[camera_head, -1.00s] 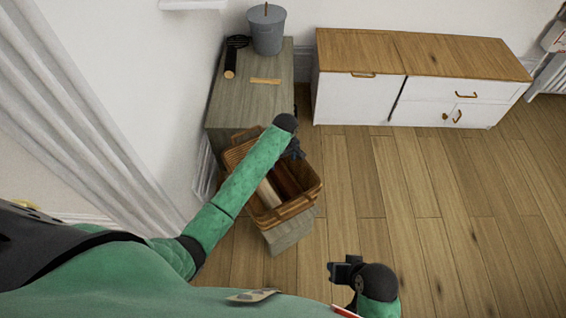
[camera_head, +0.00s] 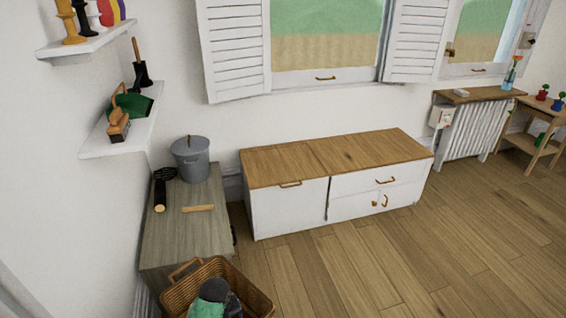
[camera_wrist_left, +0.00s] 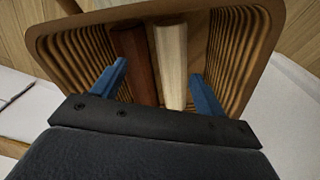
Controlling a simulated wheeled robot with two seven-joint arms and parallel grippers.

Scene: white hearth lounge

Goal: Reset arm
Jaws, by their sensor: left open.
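My left gripper (camera_wrist_left: 162,85) is open in the left wrist view, its two blue fingers spread apart over a wicker basket (camera_wrist_left: 250,100). Inside the basket lie a dark brown log (camera_wrist_left: 133,60) and a pale log (camera_wrist_left: 171,65), in the space beyond and between the fingers; I cannot tell whether the fingers touch them. In the head view the basket (camera_head: 185,290) is at the bottom, with my dark wrist and green arm over it, and the fingers are hidden there. My right gripper is not in view.
A grey wooden cabinet (camera_head: 190,230) behind the basket holds a grey lidded bucket (camera_head: 191,160), a dark tool (camera_head: 160,190) and a small wooden strip (camera_head: 198,208). A white wood-topped sideboard (camera_head: 290,212) stands along the wall. Wall shelves (camera_head: 115,135) hang at left. The floor at right is clear.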

